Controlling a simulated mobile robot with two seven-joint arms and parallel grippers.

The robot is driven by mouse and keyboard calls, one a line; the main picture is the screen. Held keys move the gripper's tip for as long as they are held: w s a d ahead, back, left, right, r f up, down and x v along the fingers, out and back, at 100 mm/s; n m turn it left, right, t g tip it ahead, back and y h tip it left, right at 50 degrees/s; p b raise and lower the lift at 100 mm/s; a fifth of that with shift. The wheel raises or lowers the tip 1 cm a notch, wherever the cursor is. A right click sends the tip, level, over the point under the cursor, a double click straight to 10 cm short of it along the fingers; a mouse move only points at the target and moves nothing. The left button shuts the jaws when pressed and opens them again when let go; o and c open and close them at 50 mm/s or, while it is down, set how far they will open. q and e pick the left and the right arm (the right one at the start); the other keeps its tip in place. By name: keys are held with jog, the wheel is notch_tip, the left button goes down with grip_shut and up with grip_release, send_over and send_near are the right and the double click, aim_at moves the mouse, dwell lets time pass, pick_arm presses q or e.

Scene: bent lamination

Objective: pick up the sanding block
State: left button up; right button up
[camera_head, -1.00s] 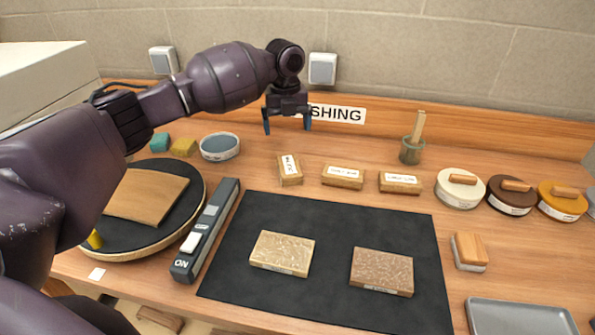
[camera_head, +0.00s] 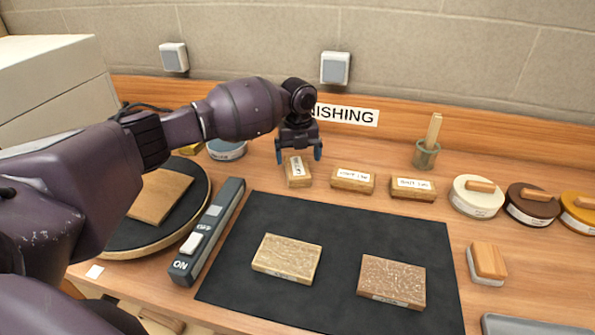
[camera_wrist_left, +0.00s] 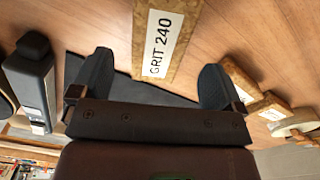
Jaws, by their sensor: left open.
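The sanding block appears to be the small cork-brown block (camera_head: 298,172) with a white label, at the left end of a row of three. In the left wrist view the block (camera_wrist_left: 158,45) reads "GRIT 240" and lies lengthwise between the fingers' lines. My left gripper (camera_head: 298,155) is open and empty, pointing down just over the block's far end. Its two dark fingers also show in the left wrist view (camera_wrist_left: 157,72), one on each side of the block. I see no contact. My right gripper is out of view.
Two similar labelled blocks (camera_head: 353,180) (camera_head: 412,189) stand to the right. A black mat (camera_head: 330,235) with two patterned slabs lies in front. A long switch bar (camera_head: 208,232) and a round turntable (camera_head: 203,195) are left. A brush cup (camera_head: 426,156) and round tins (camera_head: 477,205) stand right.

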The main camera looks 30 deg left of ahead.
aim_at(297, 165)
pick_arm(q)
notch_tip(297, 165, down, 4)
jog(key=shift+a+f, duration=0.15)
jog(key=c, duration=1.1)
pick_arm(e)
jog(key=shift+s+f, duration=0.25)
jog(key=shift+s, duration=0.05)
pick_arm(q)
jog(key=shift+w, duration=0.1)
notch_tip(297, 165, up, 20)
jog(key=shift+r+p, duration=0.1)
jog(key=shift+p, duration=0.55)
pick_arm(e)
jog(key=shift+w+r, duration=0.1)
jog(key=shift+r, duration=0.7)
